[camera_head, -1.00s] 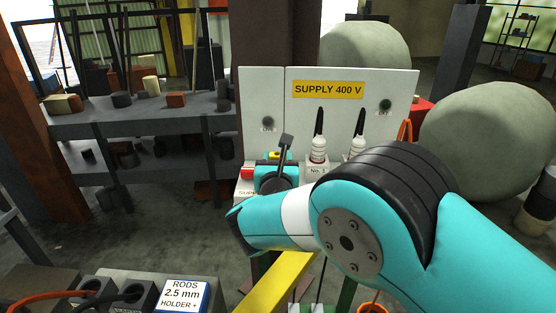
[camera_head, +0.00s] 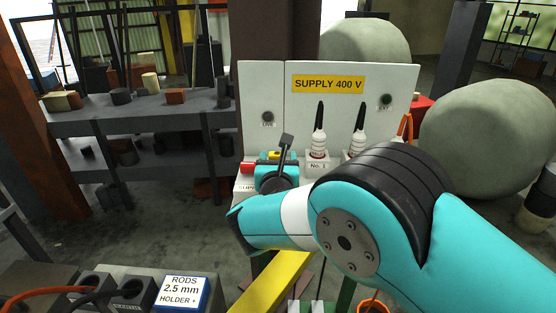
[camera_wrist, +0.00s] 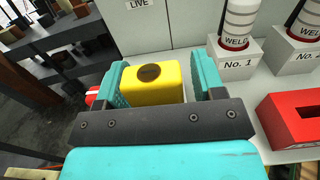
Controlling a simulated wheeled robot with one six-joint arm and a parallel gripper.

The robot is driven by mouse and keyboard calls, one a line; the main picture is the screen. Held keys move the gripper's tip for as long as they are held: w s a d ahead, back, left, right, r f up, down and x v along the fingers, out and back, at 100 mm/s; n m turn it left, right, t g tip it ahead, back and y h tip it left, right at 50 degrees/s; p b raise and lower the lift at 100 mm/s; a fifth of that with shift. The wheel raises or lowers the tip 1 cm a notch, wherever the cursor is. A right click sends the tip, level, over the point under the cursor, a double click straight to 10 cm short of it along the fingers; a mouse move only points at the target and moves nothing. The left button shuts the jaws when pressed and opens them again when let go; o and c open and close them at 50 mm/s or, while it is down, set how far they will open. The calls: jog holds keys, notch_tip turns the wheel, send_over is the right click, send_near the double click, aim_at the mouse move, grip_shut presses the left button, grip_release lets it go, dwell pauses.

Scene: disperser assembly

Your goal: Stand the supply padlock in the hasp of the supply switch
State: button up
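The yellow supply padlock (camera_wrist: 153,82), with a dark round mark on its top, stands between the two teal fingers of my gripper (camera_wrist: 160,85) in the wrist view. A narrow pale gap shows between the padlock and the right finger; the left finger lies close alongside, and contact there is unclear. The gripper looks open around the padlock. In the head view the padlock (camera_head: 274,155) shows as a small yellow patch behind my gripper (camera_head: 272,166). The red part of the supply switch (camera_head: 248,167) is just left of it. The hasp and the padlock's shackle are hidden.
The pale panel with the SUPPLY 400 V sign (camera_head: 328,84) stands close behind. The No. 1 holder (camera_wrist: 236,62) and a red slotted box (camera_wrist: 293,121) are to the right in the wrist view. A dark shelf (camera_head: 150,118) stands at left.

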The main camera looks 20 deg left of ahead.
jog(key=shift+o, duration=0.2)
jog(key=shift+s+f, duration=0.15)
jog(key=shift+f, duration=0.1)
jog(key=shift+s, duration=0.3)
jog(key=b+v, duration=0.4)
jog(key=v, duration=1.2)
jog(key=shift+s+d+r, duration=0.2)
jog(key=shift+r, duration=0.05)
